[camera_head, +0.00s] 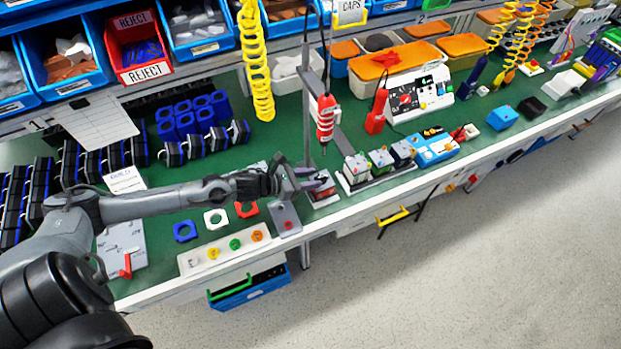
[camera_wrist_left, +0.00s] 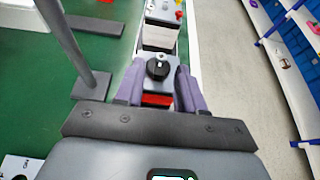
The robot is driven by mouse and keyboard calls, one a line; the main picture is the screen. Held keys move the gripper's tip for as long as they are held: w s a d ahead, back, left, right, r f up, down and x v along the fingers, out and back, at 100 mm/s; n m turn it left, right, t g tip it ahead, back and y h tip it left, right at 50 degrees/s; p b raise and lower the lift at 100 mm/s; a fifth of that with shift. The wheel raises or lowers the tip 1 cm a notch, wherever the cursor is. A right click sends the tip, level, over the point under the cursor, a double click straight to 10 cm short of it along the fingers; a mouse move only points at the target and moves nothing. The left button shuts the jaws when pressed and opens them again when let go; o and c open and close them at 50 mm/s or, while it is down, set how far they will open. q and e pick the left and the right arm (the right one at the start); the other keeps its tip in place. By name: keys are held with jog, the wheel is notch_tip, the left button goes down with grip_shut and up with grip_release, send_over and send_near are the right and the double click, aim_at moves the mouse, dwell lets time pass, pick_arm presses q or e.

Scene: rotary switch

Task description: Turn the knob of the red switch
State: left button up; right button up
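The red switch (camera_head: 323,194) sits on the green bench near its front edge, mostly covered from above by my left gripper (camera_head: 316,180) in the head view. In the left wrist view, its round black knob (camera_wrist_left: 158,69) with a small light mark sits on a grey top plate, and a strip of the red body (camera_wrist_left: 157,100) shows below. My left gripper (camera_wrist_left: 160,76) is open, with one purple finger on each side of the knob. Gaps show between the fingers and the knob. How high the fingertips are above the plate is unclear. My right gripper is not in view.
Several similar switches (camera_head: 380,160) stand in a row just to the right. A hanging red screwdriver (camera_head: 326,117) and a grey post (camera_head: 308,95) stand behind the gripper. A button strip (camera_head: 225,249) lies to the left. The aisle in front of the bench is clear.

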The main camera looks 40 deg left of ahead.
pick_arm(q)
jog(key=shift+w+d+f, duration=0.1)
jog(key=shift+w, duration=0.15)
jog(key=shift+s, duration=0.1)
grip_shut()
